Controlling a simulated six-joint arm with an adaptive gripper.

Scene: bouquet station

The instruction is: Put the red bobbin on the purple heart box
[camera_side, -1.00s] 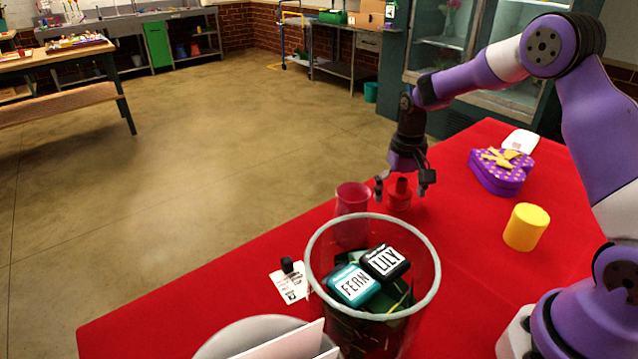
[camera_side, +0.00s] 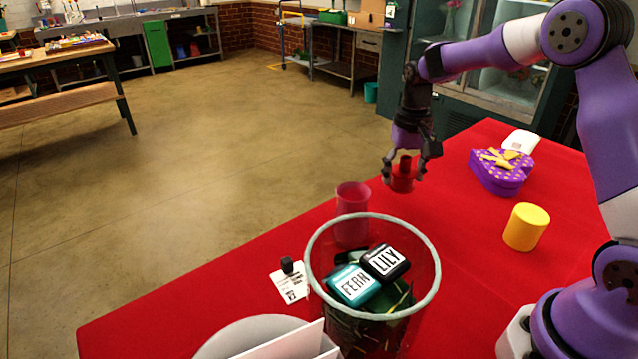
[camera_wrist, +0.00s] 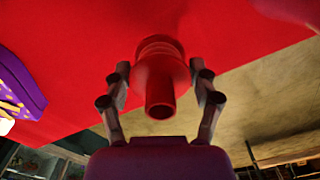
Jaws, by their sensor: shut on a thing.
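The red bobbin (camera_side: 402,178) is held between the fingers of my gripper (camera_side: 407,172), which is shut on it. The bobbin is upright and appears raised above the red cloth. In the wrist view the bobbin (camera_wrist: 160,78) sits between both fingers of my gripper (camera_wrist: 162,90). The purple heart box (camera_side: 499,174) with yellow dots and a yellow bow stands on the table to the right of my gripper. Part of the box (camera_wrist: 22,82) shows at the left edge of the wrist view. Its lid has nothing on it but the bow.
A pink cup (camera_side: 352,205) stands just left of and nearer than my gripper. A clear bin (camera_side: 428,290) with tags FERN and LILY is in front. A yellow cylinder (camera_side: 526,227) stands in front of the box, and a white item (camera_side: 521,140) lies behind it. Red cloth between gripper and box is clear.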

